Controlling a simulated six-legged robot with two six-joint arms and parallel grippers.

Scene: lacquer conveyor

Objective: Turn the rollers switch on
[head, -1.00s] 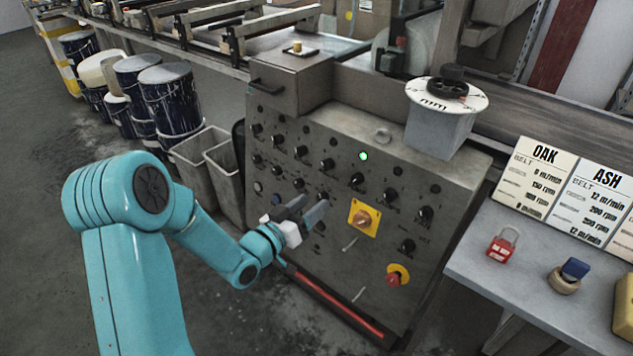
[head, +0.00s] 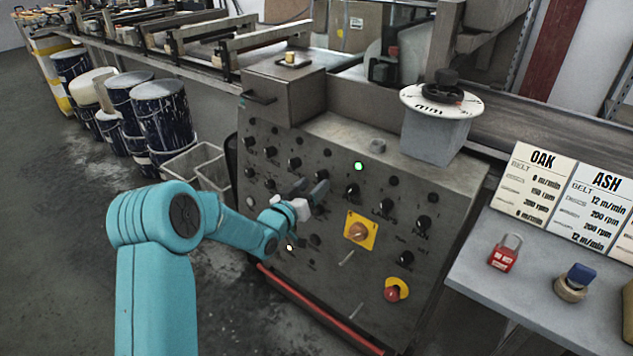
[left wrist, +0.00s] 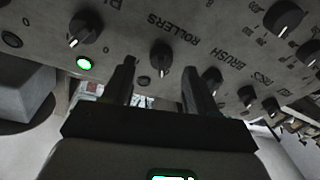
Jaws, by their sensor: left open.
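The grey control panel (head: 320,270) carries rows of black knobs. In the left wrist view, a black knob (left wrist: 160,58) sits beside the printed word ROLLERS (left wrist: 178,32). Its pointer direction is too small to read surely. My left gripper (head: 309,188) is open and empty in front of the upper middle of the panel. In the left wrist view its two fingers (left wrist: 157,80) stand apart, with the ROLLERS knob beyond the gap between them. I cannot tell whether the fingers touch the panel. In the head view the gripper hides part of the knob rows. My right gripper is not in view.
A lit green lamp (head: 358,166) is on the panel. A yellow-plated rotary switch (head: 359,231) and a red emergency button (head: 396,289) are lower right. A side table with a red padlock (head: 505,252) stands right; drums (head: 165,115) and bins stand left.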

